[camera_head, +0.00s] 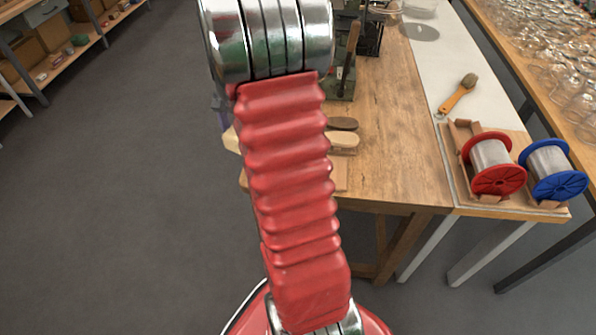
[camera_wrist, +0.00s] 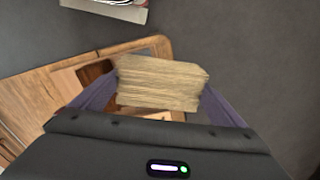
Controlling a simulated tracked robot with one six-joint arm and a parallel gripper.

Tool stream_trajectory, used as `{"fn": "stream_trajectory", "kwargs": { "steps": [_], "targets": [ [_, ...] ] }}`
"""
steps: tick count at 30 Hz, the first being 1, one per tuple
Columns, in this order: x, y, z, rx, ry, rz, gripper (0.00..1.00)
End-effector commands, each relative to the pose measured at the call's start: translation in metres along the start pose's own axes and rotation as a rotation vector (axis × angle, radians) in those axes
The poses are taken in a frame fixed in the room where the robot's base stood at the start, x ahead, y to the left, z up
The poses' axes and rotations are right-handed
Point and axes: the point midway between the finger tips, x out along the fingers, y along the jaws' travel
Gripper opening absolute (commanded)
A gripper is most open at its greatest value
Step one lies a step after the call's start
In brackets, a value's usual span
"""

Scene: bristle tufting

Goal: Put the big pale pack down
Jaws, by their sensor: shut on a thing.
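The big pale pack (camera_wrist: 162,82) is a straw-coloured bundle of bristles. It lies crosswise between the two purple-grey fingers of my gripper (camera_wrist: 160,88), which is shut on it. In the wrist view the pack is over the edge of the wooden bench (camera_wrist: 30,98), with grey floor beyond. In the head view my red arm hides most of the gripper; a pale end of what looks like the pack (camera_head: 231,139) shows left of the arm. Whether the pack touches anything below cannot be told.
On the bench (camera_head: 400,150) lie a dark brush block (camera_head: 342,124) and a pale one (camera_head: 344,140), beside my arm. A red spool (camera_head: 492,165), a blue spool (camera_head: 553,170) and a brush (camera_head: 458,94) are at right. The bench middle is clear.

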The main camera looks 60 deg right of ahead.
Motion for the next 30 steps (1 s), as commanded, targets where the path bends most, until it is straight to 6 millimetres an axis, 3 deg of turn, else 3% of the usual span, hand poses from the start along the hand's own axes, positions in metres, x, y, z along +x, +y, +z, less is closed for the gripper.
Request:
{"fn": "stream_trajectory", "kwargs": {
  "steps": [3, 9, 21, 25, 30],
  "targets": [
    [-0.002, 0.034, -0.027, 0.189, 0.000, 0.000, 0.62],
    [-0.005, 0.090, -0.063, 0.498, 0.001, 0.000, 0.62],
    [-0.009, 0.202, -0.107, 1.078, 0.000, 0.000, 0.62],
    [-0.010, 0.221, -0.111, 1.174, 0.000, 0.001, 0.62],
    [-0.010, 0.225, -0.112, 1.203, 0.000, 0.001, 0.62]
  ]
}}
